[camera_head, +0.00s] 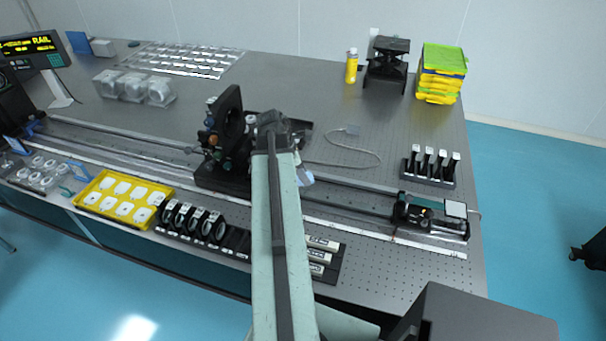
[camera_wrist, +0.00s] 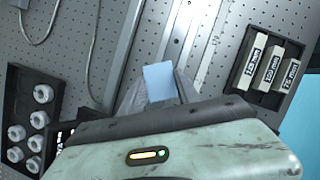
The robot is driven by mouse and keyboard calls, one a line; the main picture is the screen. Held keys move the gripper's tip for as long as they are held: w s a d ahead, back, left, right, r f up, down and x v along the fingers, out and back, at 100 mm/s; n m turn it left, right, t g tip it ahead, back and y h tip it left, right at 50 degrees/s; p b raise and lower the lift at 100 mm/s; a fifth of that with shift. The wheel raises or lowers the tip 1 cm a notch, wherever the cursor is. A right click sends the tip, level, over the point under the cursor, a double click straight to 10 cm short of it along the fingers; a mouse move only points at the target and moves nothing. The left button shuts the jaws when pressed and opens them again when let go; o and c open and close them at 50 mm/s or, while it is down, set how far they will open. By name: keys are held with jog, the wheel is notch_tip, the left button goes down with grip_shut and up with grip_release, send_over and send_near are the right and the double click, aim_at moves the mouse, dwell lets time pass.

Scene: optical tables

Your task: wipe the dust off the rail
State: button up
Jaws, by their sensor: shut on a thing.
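The long grey rail (camera_head: 345,201) runs across the optical table, with a carriage near its middle and another at its right end. In the wrist view the rail (camera_wrist: 146,38) runs up from behind my gripper. Small dark specks show along the pale strip (camera_wrist: 187,25) beside it; I cannot tell whether they are dust. My gripper (camera_wrist: 159,92) is shut on a light blue wipe (camera_wrist: 158,78), which sticks out between the fingers over the rail area. In the head view the wipe (camera_head: 306,178) shows just right of my arm; my arm hides the fingers. Contact with the rail cannot be told.
A dark carriage with a large ring mount (camera_head: 228,130) stands left of my arm. A carriage (camera_head: 430,213) sits at the right end. A yellow tray (camera_head: 122,178), a row of ring mounts (camera_head: 195,222) and labelled blocks (camera_head: 322,245) line the front. A loose cable (camera_head: 350,163) lies behind.

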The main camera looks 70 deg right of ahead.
aim_at(309, 176)
jog(key=shift+r, duration=0.1)
notch_tip(309, 176, up, 3)
jog(key=p, duration=0.2)
jog(key=shift+p, duration=0.35)
